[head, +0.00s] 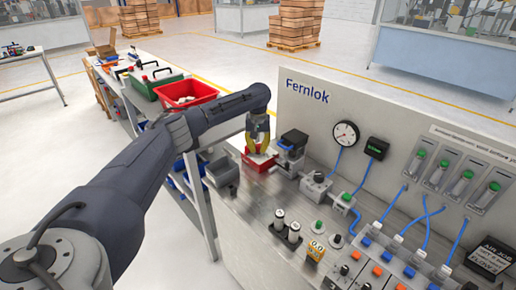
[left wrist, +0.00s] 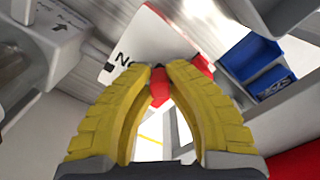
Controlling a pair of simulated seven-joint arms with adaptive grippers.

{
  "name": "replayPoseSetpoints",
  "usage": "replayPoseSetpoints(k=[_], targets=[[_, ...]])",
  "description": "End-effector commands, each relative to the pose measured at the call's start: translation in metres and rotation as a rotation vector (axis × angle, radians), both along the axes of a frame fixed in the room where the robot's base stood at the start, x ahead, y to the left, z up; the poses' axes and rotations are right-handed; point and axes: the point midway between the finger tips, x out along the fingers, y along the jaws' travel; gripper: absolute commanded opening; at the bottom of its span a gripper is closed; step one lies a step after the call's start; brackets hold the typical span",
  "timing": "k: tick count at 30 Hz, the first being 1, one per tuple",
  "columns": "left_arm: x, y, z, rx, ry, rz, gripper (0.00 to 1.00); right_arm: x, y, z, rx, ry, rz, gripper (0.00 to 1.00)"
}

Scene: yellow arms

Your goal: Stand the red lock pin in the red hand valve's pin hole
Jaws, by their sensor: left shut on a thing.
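My left gripper (head: 259,150) hangs over a small red tray (head: 252,164) at the far left end of the steel bench. In the left wrist view, its yellow fingers (left wrist: 158,75) are shut on a small red piece, which looks like the red lock pin (left wrist: 159,88). The fingers hide most of it, so I cannot tell its tilt. In the head view the pin is hidden by the fingers. I cannot pick out the red hand valve or its pin hole for sure in either view. My right gripper is not in view.
A dark clamp-like device (head: 292,143) stands close right of the gripper. Small valves (head: 316,184), black-and-white cylinders (head: 279,219) and a yellow meter (head: 315,249) stand on the bench. The Fernlok panel (head: 312,112) rises behind. A white lettered card (left wrist: 135,45) lies beyond the fingertips.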

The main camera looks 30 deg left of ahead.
Motion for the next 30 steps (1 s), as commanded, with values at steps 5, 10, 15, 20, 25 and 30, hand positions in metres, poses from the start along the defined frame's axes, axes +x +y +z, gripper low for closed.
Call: replayPoseSetpoints(k=[5, 10, 15, 20, 25, 30], targets=[[-0.0014, -0.0007, -0.0034, 0.001, 0.005, 0.000, 0.15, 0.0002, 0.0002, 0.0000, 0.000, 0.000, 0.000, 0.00], [-0.0020, 0.0001, -0.0041, 0.002, 0.007, 0.000, 0.35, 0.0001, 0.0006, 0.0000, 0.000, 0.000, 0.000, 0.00], [-0.0029, 0.0017, -0.0048, 0.004, 0.009, 0.001, 0.39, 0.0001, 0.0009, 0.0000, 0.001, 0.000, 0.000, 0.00], [-0.0036, 0.0031, -0.0054, 0.006, 0.012, 0.002, 0.39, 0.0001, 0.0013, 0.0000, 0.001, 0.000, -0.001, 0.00], [-0.0042, 0.0043, -0.0059, 0.008, 0.012, 0.003, 0.39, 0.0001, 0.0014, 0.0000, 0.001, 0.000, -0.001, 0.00], [-0.0046, 0.0052, -0.0062, 0.010, 0.013, 0.004, 0.39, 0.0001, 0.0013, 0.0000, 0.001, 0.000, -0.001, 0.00]])
